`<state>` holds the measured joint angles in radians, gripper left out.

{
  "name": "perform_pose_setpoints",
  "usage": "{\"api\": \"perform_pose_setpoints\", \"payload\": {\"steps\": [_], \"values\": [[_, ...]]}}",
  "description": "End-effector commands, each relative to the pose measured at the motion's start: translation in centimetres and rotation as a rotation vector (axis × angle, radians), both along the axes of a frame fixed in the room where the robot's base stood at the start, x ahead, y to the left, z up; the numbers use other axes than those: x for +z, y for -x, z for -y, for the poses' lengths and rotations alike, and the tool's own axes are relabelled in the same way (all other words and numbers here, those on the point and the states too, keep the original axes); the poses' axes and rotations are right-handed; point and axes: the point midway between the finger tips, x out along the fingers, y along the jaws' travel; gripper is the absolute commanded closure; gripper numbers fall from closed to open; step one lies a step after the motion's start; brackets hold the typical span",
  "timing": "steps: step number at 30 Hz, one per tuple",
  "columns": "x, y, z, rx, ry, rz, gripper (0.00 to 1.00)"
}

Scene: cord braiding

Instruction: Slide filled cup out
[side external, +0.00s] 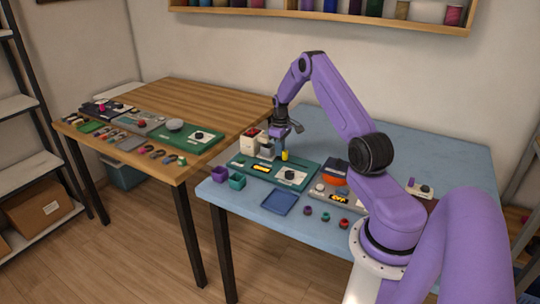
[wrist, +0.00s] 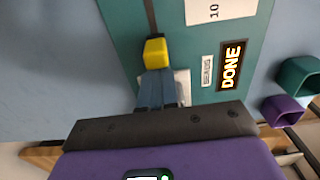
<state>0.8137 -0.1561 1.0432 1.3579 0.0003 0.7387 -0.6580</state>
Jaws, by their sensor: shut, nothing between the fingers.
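My gripper (wrist: 155,75) is shut, its blue-grey fingers together with nothing between them. In the wrist view the tips sit right against or just short of a yellow block (wrist: 155,52), which lies at a dark slot on a green board (wrist: 200,50). In the side view the yellow block (side external: 285,155) stands beside the far edge of the green board (side external: 268,172), close to my gripper (side external: 273,150). A teal square cup (side external: 237,181) and a purple square cup (side external: 219,173) stand left of the board. I cannot tell which cup is filled; a pale square behind my fingers is partly hidden.
A white dispenser (side external: 249,139) with red contents stands left of my gripper. The wrist view shows a lit DONE sign (wrist: 231,65) on the board. A blue tray (side external: 279,202), small coloured rings and a grey panel (side external: 333,192) lie nearer. The blue table's back right is clear.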

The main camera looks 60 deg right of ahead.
Motion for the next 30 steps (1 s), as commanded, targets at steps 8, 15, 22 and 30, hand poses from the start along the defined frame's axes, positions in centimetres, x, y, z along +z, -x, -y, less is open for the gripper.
{"api": "perform_pose_setpoints", "payload": {"steps": [8, 15, 22, 30], "values": [[0.0, 1.0, 0.0, -0.001, -0.002, -0.003, 1.0], [0.0, 1.7, 0.0, -0.001, -0.002, -0.004, 1.0], [-0.1, 2.4, 0.0, -0.002, -0.003, -0.004, 1.0], [0.0, 3.2, 0.0, -0.001, -0.002, -0.003, 1.0]]}}
